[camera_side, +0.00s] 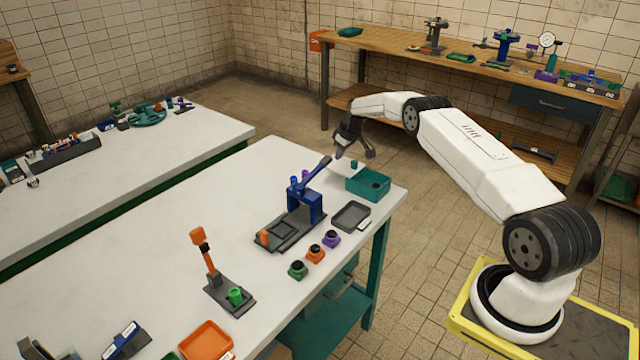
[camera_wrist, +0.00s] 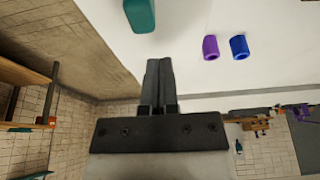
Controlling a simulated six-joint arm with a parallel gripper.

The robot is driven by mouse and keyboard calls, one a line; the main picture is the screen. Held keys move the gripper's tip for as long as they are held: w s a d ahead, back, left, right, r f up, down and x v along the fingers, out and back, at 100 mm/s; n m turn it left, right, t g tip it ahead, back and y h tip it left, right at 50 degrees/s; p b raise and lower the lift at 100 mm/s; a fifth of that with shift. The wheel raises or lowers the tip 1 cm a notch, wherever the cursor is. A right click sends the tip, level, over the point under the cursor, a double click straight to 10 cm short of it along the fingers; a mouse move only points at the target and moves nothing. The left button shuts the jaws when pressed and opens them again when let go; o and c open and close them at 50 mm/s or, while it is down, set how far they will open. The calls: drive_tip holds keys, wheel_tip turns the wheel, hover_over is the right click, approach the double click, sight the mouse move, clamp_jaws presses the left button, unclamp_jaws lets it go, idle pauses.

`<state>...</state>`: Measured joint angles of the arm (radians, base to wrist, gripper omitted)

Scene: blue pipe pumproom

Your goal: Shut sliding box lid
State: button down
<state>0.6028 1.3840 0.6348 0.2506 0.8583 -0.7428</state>
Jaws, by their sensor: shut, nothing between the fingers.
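A teal box (camera_side: 372,190) stands near the right end of the white table. Its interior looks dark, so at least part of the top seems open. A small teal piece (camera_side: 354,164) shows at its far-left edge; I cannot tell if it belongs to the lid. My gripper (camera_side: 340,154) is above the table, just left of and behind the box, apart from it. In the wrist view my gripper (camera_wrist: 158,62) has its two fingers together with nothing between them. A teal piece (camera_wrist: 140,14) shows just beyond the fingertips, cut by the frame edge.
A blue lever press (camera_side: 305,203) stands left of the box, with purple and blue cylinders (camera_wrist: 210,47) behind it. A grey tray (camera_side: 351,216) lies in front of the box. Several round knobs (camera_side: 315,253) line the table's front edge.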

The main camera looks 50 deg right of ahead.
sight(345, 166)
drive_tip(key=shift+s, duration=1.65)
drive_tip(key=shift+s, duration=0.1)
drive_tip(key=shift+s, duration=5.4)
drive_tip(key=shift+s+f, duration=0.1)
drive_tip(key=shift+f, duration=0.05)
drive_tip(key=shift+w+r, duration=0.2)
drive_tip(key=shift+w, duration=2.15)
drive_tip(key=v, duration=1)
drive_tip(key=shift+a, duration=0.1)
